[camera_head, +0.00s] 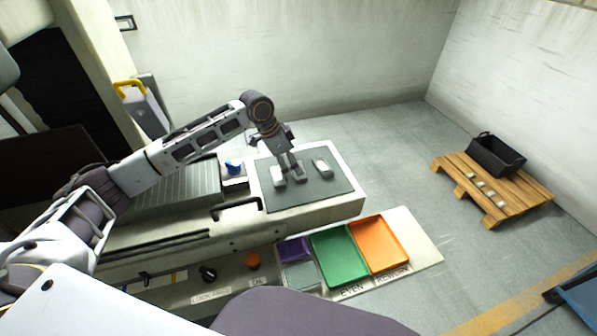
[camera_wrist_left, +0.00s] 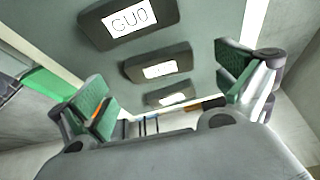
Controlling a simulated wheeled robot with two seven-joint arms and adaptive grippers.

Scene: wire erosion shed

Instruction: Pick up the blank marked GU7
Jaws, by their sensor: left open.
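Three grey blanks with white labels sit in a row on the dark mat (camera_head: 315,196): a left one (camera_head: 278,177), a middle one (camera_head: 299,178) and a right one (camera_head: 322,167). In the left wrist view the nearest blank (camera_wrist_left: 128,22) has a label that looks like GU0. The labels on the middle blank (camera_wrist_left: 157,68) and the far blank (camera_wrist_left: 171,93) are too slanted and small to read. My left gripper (camera_head: 292,170) is open at the middle blank, with its green-padded fingers (camera_wrist_left: 165,85) apart on either side and not closed on it. My right gripper is not in view.
Purple (camera_head: 292,250), grey (camera_head: 301,276), green (camera_head: 338,256) and orange (camera_head: 380,246) trays lie in front of the mat; EVEN and REWORK are written by the green and orange ones. A blue object (camera_head: 233,167) stands left of the mat. A pallet (camera_head: 515,190) holds a black crate (camera_head: 494,156).

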